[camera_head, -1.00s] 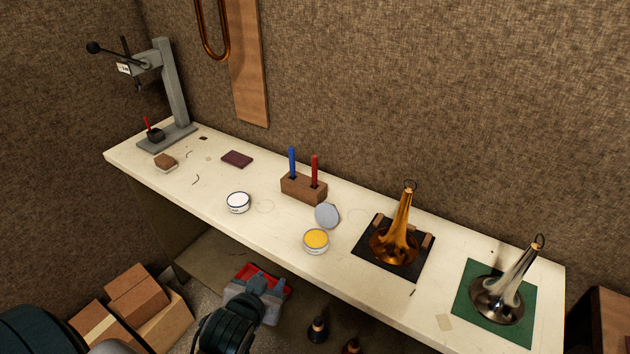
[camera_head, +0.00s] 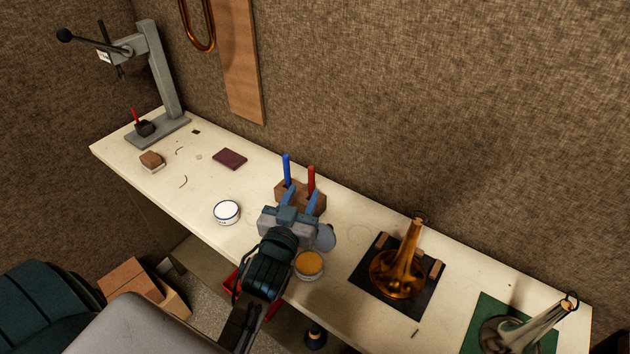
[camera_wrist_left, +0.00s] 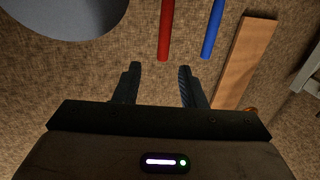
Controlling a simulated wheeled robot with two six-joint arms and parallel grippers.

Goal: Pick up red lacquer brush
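The red lacquer brush (camera_head: 311,178) stands upright in the wooden block (camera_head: 282,187) on the bench. A blue-handled brush (camera_head: 287,169) stands in the same block, to its left. My left gripper (camera_head: 302,196) is at the front of the block, its fingers apart and pointing toward it. In the left wrist view the red handle (camera_wrist_left: 166,28) shows beyond the gap between the open fingers (camera_wrist_left: 159,68), nearer the right one. The blue handle (camera_wrist_left: 213,28) is outside them to the right. Nothing is between the fingertips. My right gripper is not in view.
An open yellow tin (camera_head: 309,265) and its grey lid (camera_head: 326,237) are close to my left gripper. A white tin (camera_head: 227,212) is to the left. A brass bell (camera_head: 400,272) stands on a black mat to the right. A press (camera_head: 160,75) is far left.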

